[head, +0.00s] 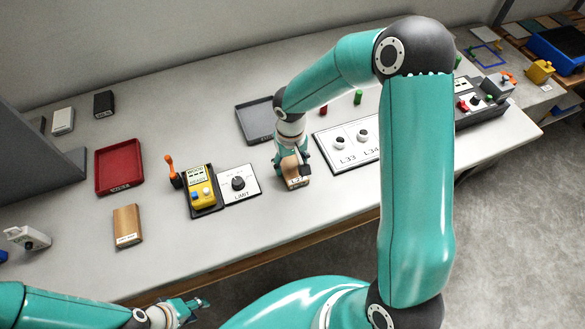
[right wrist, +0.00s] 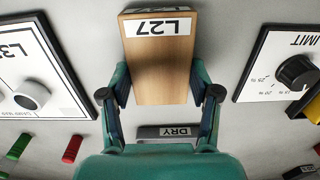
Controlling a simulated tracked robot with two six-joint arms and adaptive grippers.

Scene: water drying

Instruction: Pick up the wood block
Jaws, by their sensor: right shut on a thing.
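A wood block (right wrist: 158,72) with a white label reading L27 stands between the two fingers of my right gripper (right wrist: 160,97) in the right wrist view. That gripper is shut on it. In the head view my right gripper (head: 291,165) reaches down over the block (head: 296,183), which is partly hidden by the fingers. I cannot tell whether it touches the table. Another wood block (head: 128,226) with a white label lies at the left of the table. My left gripper (head: 197,306) is low at the front edge, away from both blocks; its opening is unclear.
A LIMIT dial panel (head: 239,184) and a yellow control box (head: 201,192) stand left of the held block. A panel with two knobs (head: 350,140) stands to its right. A dark grey tray (head: 251,117) lies behind. A red tray (head: 119,167) is at the left.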

